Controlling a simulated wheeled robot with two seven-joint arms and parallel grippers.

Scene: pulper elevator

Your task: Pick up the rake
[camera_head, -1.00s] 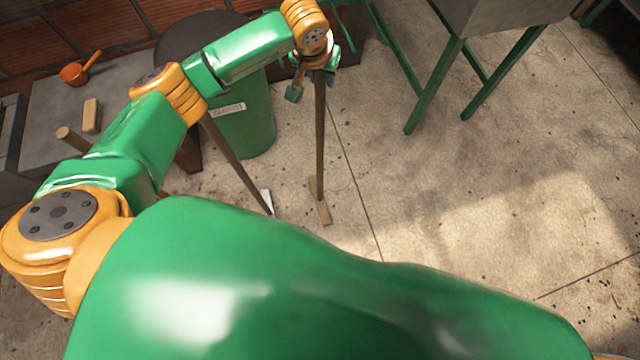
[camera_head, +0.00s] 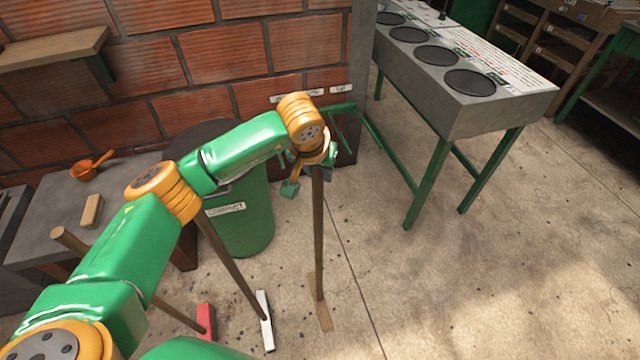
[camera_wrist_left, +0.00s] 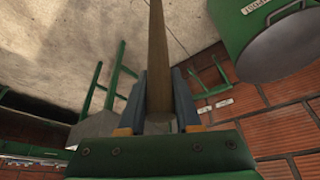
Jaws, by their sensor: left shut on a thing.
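My left gripper (camera_head: 316,168) is shut on the upper end of the rake (camera_head: 319,235), a long wooden handle with a flat wooden head low at the floor. The handle hangs nearly upright below the gripper. I cannot tell whether the head touches the floor. In the left wrist view the handle (camera_wrist_left: 158,45) runs between the two fingers (camera_wrist_left: 158,90) and away from them. The fingers partly hide the handle's top end in the head view. My right gripper is not in view.
Two more long-handled tools stand left of the rake, one with a white head (camera_head: 265,320), one with a red head (camera_head: 206,320). A green compost bin (camera_head: 240,215) stands behind. A grey counter with green legs (camera_head: 500,118) is at right. Floor (camera_head: 430,270) at right is clear.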

